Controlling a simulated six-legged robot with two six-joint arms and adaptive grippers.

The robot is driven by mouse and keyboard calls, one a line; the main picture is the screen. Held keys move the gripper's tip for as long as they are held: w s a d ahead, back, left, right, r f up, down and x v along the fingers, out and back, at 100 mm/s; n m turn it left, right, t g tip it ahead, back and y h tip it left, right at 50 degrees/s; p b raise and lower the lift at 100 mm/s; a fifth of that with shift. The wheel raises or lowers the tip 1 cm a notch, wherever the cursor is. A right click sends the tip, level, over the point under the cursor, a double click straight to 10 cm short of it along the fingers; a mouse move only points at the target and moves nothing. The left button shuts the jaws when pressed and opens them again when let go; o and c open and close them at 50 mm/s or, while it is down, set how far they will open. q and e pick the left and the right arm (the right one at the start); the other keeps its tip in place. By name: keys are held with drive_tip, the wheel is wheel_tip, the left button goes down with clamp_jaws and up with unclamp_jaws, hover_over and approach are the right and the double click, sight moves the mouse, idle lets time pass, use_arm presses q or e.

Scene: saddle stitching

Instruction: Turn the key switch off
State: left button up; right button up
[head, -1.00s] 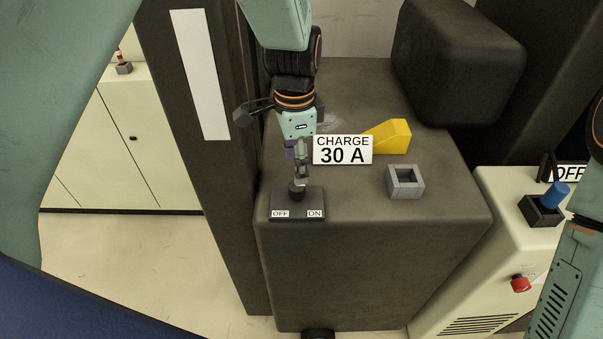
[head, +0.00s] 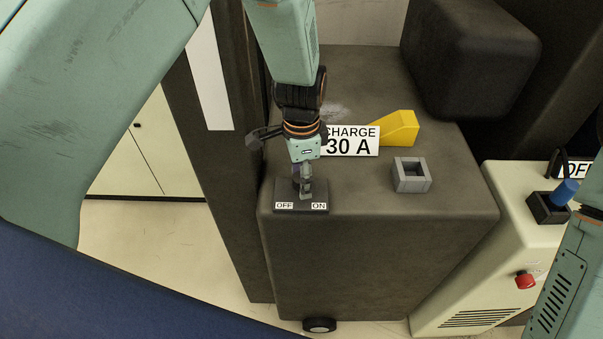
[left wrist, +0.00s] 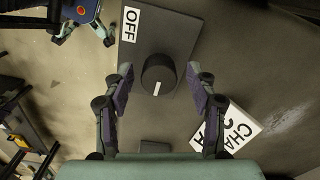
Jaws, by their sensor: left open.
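The key switch is a dark plate (head: 290,208) with OFF and ON labels on its front edge, on top of a dark cabinet. My left gripper (head: 305,194) is over it and hides the knob in the head view. In the left wrist view a round black knob (left wrist: 158,70) stands between my left fingers (left wrist: 158,78), which are open, one on each side, with a gap visible. Its white mark points to the picture's bottom, away from the OFF label (left wrist: 130,22). The ON label (head: 319,206) shows in the head view. My right gripper is out of view.
A CHARGE 30 A sign (head: 352,146), a yellow wedge (head: 400,128) and a grey square socket (head: 411,175) are on the cabinet top (head: 450,180). At the right, a pale unit (head: 505,215) carries a blue cylinder (head: 565,191) in a black box and a red button (head: 524,280).

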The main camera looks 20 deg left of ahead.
use_arm(q)
drive_tip(key=shift+s+r, duration=0.1)
drive_tip(key=shift+s, duration=0.05)
drive_tip(key=shift+c, duration=0.8)
drive_tip(key=shift+w, duration=0.2)
drive_tip(key=c, duration=1)
